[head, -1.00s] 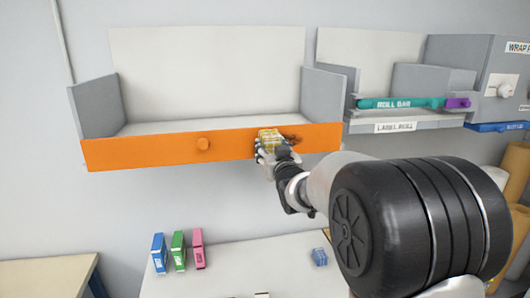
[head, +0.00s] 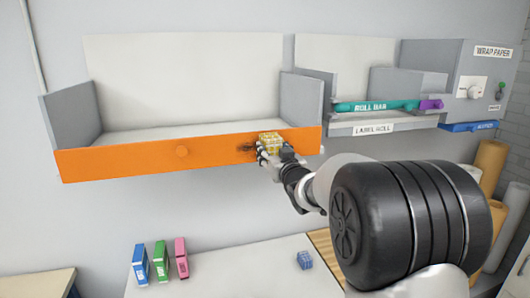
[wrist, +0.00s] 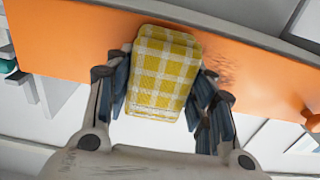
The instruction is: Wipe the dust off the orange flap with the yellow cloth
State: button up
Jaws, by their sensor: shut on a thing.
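The orange flap (head: 120,162) is the long front board of the wall shelf, with a round orange knob (head: 182,151). My gripper (head: 266,150) is shut on the yellow checked cloth (head: 271,139), a folded pad, at the right part of the flap. In the wrist view the cloth (wrist: 162,75) sits between both fingers and overlaps the flap (wrist: 80,45); I cannot tell whether it presses on it. A dark dust smudge (head: 246,147) shows just left of the cloth; in the wrist view the smudge (wrist: 222,65) is right of it. The flap behind the cloth is hidden.
A teal roll bar (head: 375,106) and a label roll shelf (head: 375,128) are right of the flap. Below, a white table (head: 225,275) bears blue, green and pink boxes (head: 160,262) and a small blue block (head: 304,260). The wall under the flap is clear.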

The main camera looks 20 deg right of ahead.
jog(key=d+p, duration=0.1)
jog(key=d, duration=0.4)
dwell(0.4)
jog(key=a+b, duration=0.2)
jog(key=shift+a+f, duration=0.1)
jog(key=shift+a, duration=0.25)
jog(key=shift+a+b, duration=2.05)
jog(key=shift+a, duration=0.5)
jog(key=a+b, duration=0.6)
jog(key=b, duration=0.1)
jog(key=shift+a, duration=0.3)
jog(key=shift+a+b, duration=0.5)
